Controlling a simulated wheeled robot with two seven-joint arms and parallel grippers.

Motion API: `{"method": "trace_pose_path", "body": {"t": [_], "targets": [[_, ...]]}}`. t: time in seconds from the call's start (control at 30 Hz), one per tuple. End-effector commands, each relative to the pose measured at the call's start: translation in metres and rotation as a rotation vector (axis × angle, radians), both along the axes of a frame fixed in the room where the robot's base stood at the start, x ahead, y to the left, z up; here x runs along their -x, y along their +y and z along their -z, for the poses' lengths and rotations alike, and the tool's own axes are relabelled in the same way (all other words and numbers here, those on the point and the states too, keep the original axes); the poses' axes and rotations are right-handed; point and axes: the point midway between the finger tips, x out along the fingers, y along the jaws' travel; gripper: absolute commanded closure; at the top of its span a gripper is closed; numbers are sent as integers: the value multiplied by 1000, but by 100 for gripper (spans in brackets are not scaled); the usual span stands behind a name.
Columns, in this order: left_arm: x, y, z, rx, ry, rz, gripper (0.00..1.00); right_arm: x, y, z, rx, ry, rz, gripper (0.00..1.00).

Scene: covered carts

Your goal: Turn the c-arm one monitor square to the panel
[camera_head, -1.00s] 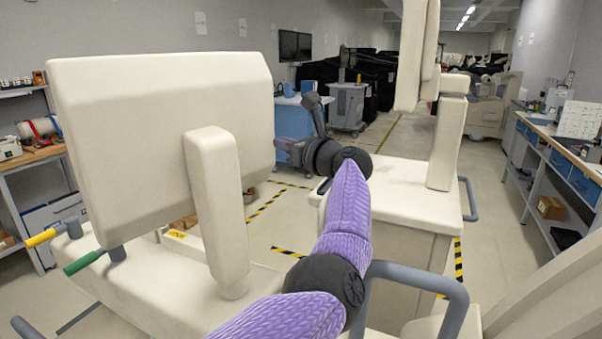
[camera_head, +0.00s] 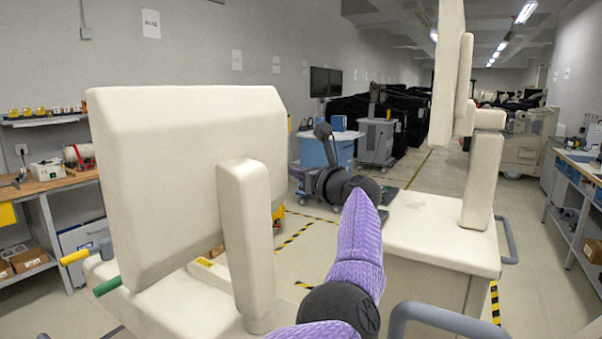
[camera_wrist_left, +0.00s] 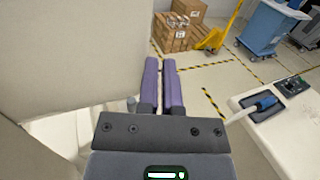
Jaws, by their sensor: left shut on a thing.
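The c-arm one monitor (camera_head: 180,150) is a large cream covered slab behind a cream post (camera_head: 245,240) on a cart at the left of the head view. In the left wrist view the monitor (camera_wrist_left: 70,60) fills the upper left, close beside the fingers. My left gripper (camera_wrist_left: 161,75) has its two purple fingers close together at the monitor's edge, with a narrow gap. It is shut on the monitor, though the contact is hard to see. In the head view the fingers are mostly hidden at the monitor's right edge. I cannot tell which surface is the panel. My right gripper is not in view.
Yellow (camera_head: 75,257) and green (camera_head: 106,287) handles stick out left of the monitor. Striped floor lies between carts and blue cabinet (camera_head: 325,150).

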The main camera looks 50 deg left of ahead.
Motion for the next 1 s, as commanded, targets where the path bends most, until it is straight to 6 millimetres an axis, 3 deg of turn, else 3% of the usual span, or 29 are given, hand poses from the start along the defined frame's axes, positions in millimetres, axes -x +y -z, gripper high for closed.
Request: {"method": "trace_pose_path", "body": {"t": [0.17, 0.6, 0.9, 1.0], "targets": [[0, -6, 0, -2, -1, 1, 100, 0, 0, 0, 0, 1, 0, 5], [7, -88, 0, -2, 0, 2, 100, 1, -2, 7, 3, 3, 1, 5], [10, -101, -2, -2, -1, -1, 100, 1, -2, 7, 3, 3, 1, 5], [10, -101, -15, -2, -4, -1, 100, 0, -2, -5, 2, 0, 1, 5]]}}
